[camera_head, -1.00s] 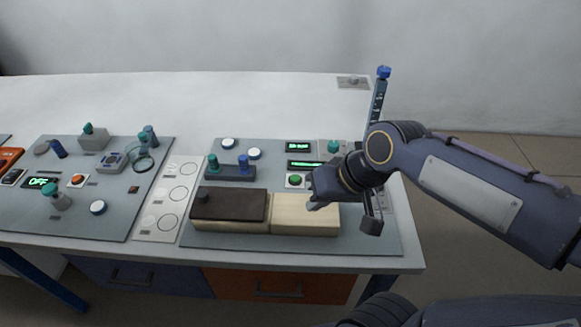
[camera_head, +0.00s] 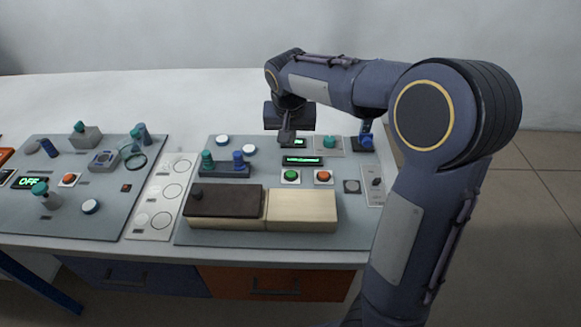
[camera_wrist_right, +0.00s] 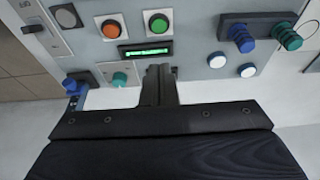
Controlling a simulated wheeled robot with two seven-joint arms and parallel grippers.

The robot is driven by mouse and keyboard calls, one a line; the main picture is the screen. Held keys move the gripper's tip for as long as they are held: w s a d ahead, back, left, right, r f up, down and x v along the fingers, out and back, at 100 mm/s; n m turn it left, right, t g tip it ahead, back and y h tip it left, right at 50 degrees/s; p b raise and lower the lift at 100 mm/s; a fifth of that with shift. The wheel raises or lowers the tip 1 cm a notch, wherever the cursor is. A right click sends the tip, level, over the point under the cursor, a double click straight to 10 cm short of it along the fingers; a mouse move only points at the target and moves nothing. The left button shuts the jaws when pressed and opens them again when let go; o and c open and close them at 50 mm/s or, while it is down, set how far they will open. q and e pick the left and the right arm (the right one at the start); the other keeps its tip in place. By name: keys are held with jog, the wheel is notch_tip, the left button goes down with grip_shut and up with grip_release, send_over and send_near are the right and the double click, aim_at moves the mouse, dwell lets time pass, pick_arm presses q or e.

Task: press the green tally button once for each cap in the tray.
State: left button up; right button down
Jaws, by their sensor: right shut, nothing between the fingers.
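The green button (camera_head: 291,175) sits on a small white plate on the right grey panel, below a lit green display (camera_head: 302,160). It also shows in the right wrist view (camera_wrist_right: 158,23). My right gripper (camera_head: 287,138) is shut and empty, above the panel's back part, behind the green button and apart from it. Its shut fingers also show in the right wrist view (camera_wrist_right: 160,88). A long wooden box (camera_head: 300,210) lies at the panel's front, its left part under a dark lid (camera_head: 225,201). Caps inside it are not visible. My left gripper is not in view.
An orange-red button (camera_head: 323,176) is just right of the green one. A rack (camera_head: 224,170) with teal and blue pegs and two white discs (camera_head: 249,151) are to the left. A blue-knobbed device (camera_head: 366,136) stands at the back right.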

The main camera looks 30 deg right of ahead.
send_near(290, 173)
jog(key=x, duration=0.5)
jog(key=shift+w+d, duration=0.2)
jog(key=shift+d, duration=0.05)
jog(key=shift+f, duration=0.7)
jog(key=shift+f, duration=0.1)
